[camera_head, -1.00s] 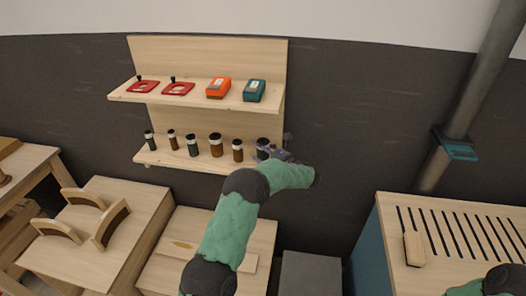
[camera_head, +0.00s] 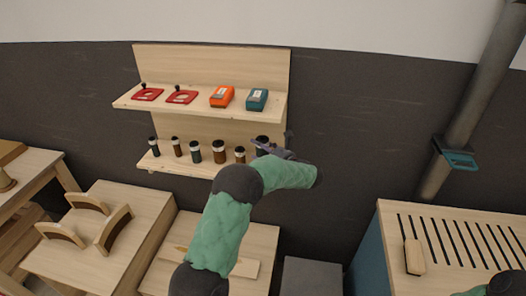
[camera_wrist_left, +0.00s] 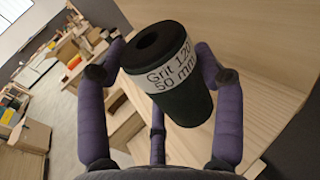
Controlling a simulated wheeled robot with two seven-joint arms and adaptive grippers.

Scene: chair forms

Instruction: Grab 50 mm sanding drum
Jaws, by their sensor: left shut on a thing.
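The 50 mm sanding drum (camera_wrist_left: 180,105) is a dark cylinder with a white band reading "Grit 120 50 mm" in the left wrist view. It stands between the purple fingers of my left gripper (camera_wrist_left: 165,85), which is shut on it. In the head view the drum (camera_head: 262,141) is at the right end of the lower shelf, slightly higher than its row. My left gripper (camera_head: 268,149) reaches it from the right, and its fingers partly hide it. My right gripper is out of view.
Several other drums, such as a brown one (camera_head: 219,152), stand to the left on the lower shelf (camera_head: 160,163). The upper shelf (camera_head: 200,102) is close above, with an orange box (camera_head: 222,97) and a teal box (camera_head: 257,100). A slotted bench (camera_head: 450,225) stands at right.

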